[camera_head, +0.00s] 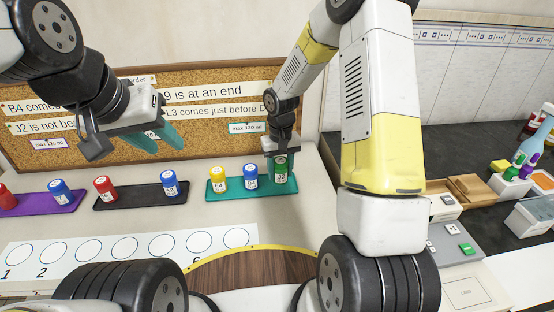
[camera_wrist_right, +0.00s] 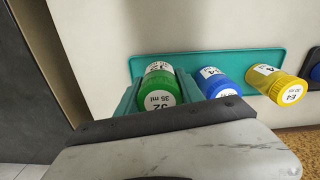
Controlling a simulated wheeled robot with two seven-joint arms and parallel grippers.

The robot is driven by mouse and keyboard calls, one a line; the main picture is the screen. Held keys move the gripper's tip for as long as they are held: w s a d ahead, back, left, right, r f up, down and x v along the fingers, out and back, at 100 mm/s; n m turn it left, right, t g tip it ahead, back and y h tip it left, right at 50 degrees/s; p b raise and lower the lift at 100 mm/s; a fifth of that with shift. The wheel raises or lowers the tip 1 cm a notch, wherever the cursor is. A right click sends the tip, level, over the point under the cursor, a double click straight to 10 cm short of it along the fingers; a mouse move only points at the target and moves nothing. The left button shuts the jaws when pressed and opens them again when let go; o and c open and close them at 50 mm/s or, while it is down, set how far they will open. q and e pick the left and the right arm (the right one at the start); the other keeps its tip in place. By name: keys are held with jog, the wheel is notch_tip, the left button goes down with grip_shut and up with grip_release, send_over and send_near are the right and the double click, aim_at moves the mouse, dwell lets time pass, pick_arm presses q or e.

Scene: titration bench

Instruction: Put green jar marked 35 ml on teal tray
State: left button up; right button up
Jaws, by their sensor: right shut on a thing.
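The green jar (camera_head: 280,169) marked 35 ml is at the right end of the teal tray (camera_head: 222,194), beside a blue jar (camera_head: 250,176) and a yellow jar (camera_head: 218,178). In the right wrist view the green jar (camera_wrist_right: 157,95) has "J2" and "35 ml" on its lid and sits between the fingers over the tray's end (camera_wrist_right: 268,58). My right gripper (camera_head: 280,152) is shut on it from above. Whether its base touches the tray is hard to tell. My left gripper (camera_head: 165,138) is open and empty, raised in front of the corkboard.
A black tray (camera_head: 138,196) holds a red and a blue jar. A purple tray (camera_head: 40,205) holds a red and a blue jar. A white strip with numbered circles (camera_head: 125,248) lies in front. The corkboard (camera_head: 190,85) stands behind. Blocks and boxes are at the right.

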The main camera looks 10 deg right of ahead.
aim_at(283, 174)
jog(key=w, duration=0.1)
jog(key=w+d, duration=0.1)
jog(key=shift+w+d+f, duration=0.1)
jog(key=shift+w+f, duration=0.1)
jog(key=shift+w, duration=0.15)
jog(key=shift+f, duration=1.7)
jog(key=shift+f, duration=0.15)
jog(key=o, duration=1.4)
